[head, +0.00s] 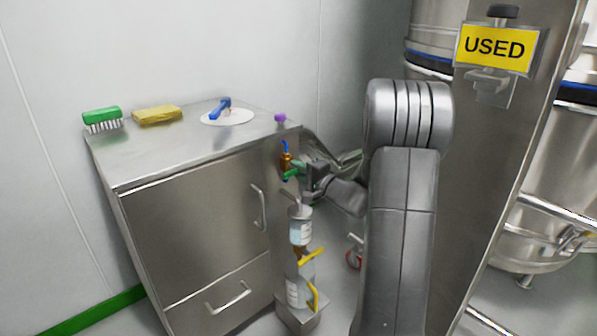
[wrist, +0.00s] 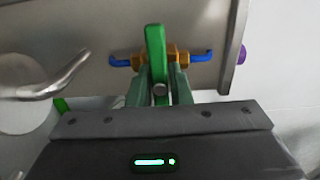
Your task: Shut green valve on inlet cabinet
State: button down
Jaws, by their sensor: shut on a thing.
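The green valve (head: 291,174) sits on the right-hand side of the steel inlet cabinet (head: 195,225), with a brass body and a blue pipe. In the wrist view the green handle (wrist: 155,48) stands upright in the picture, crosswise to the blue pipe (wrist: 200,55) and in front of the brass fittings (wrist: 181,56). My gripper (wrist: 160,88) is shut on the handle, one finger on each side. In the head view my gripper (head: 303,172) reaches the valve from the right; its fingertips are small and partly hidden there.
A green brush (head: 102,115), a yellow sponge (head: 157,116) and a blue-handled thing on a white disc (head: 236,117) lie on the cabinet top. Bottles with a yellow handle (head: 311,257) stand below the valve. A post with a USED sign (head: 494,47) is right of my arm.

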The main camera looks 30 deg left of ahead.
dwell(0.3)
jog(key=c, duration=1.3)
grip_release()
jog(key=shift+d, duration=0.15)
jog(key=p+v, duration=0.2)
jog(key=v, duration=1.1)
jog(key=shift+s+d, duration=0.1)
jog(key=shift+d, duration=0.2)
jog(key=shift+a, duration=0.1)
jog(key=b+x, duration=0.2)
jog(key=x, duration=1.2)
jog(key=shift+f, duration=0.1)
jog(key=shift+s+n, duration=0.1)
jog(key=shift+n, duration=0.3)
